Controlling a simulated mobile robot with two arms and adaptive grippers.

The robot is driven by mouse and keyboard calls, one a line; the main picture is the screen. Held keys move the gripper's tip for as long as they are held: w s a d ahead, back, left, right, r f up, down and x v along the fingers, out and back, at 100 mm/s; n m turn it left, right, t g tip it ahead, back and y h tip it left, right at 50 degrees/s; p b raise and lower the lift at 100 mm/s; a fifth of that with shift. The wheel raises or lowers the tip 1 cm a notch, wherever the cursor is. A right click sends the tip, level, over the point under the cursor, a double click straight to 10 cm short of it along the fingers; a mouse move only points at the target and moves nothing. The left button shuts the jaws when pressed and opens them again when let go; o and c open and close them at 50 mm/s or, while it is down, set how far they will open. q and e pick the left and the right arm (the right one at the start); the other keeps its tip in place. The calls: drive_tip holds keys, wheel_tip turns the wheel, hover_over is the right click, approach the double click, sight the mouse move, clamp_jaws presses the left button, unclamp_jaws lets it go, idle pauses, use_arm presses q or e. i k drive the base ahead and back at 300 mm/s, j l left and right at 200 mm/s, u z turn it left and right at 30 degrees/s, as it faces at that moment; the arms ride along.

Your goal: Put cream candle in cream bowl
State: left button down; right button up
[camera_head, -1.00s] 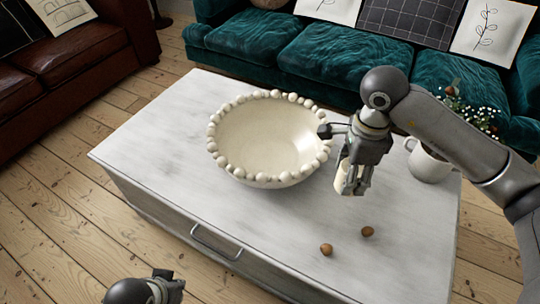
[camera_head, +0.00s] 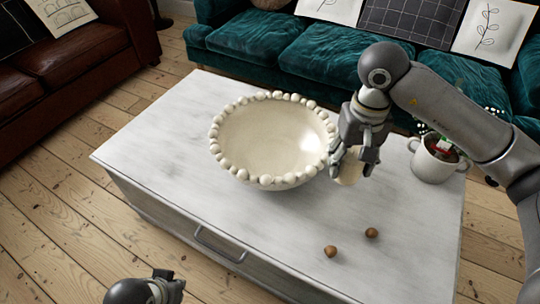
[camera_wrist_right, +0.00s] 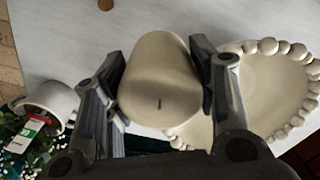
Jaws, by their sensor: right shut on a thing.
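The cream bowl (camera_head: 262,140), with a rim of round beads, stands upright on the white table and looks empty. My right gripper (camera_head: 352,166) is at the bowl's right side, shut on the cream candle (camera_head: 349,168). In the right wrist view the candle (camera_wrist_right: 160,85) sits between the two fingers of the right gripper (camera_wrist_right: 160,90), with the bowl (camera_wrist_right: 262,92) just to the right. The candle is outside the bowl; whether it touches the tabletop is unclear. My left gripper (camera_head: 165,287) is at the bottom edge, its fingertips not clearly shown.
A white mug (camera_head: 432,162) with a plant stands at the table's right, also in the wrist view (camera_wrist_right: 52,100). Two brown nuts (camera_head: 331,252) (camera_head: 371,232) lie near the front right. The white tabletop (camera_head: 160,150) is clear on the left. A teal sofa (camera_head: 290,50) stands behind.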

sight(272, 157)
drive_tip(key=i+j, duration=0.15)
drive_tip(key=j, duration=0.2)
drive_tip(key=i+j, duration=0.1)
drive_tip(key=j, duration=0.25)
drive_tip(key=i+j, duration=0.15)
drive_tip(key=j, duration=0.2)
drive_tip(key=i+j, duration=0.1)
drive_tip(key=j, duration=0.25)
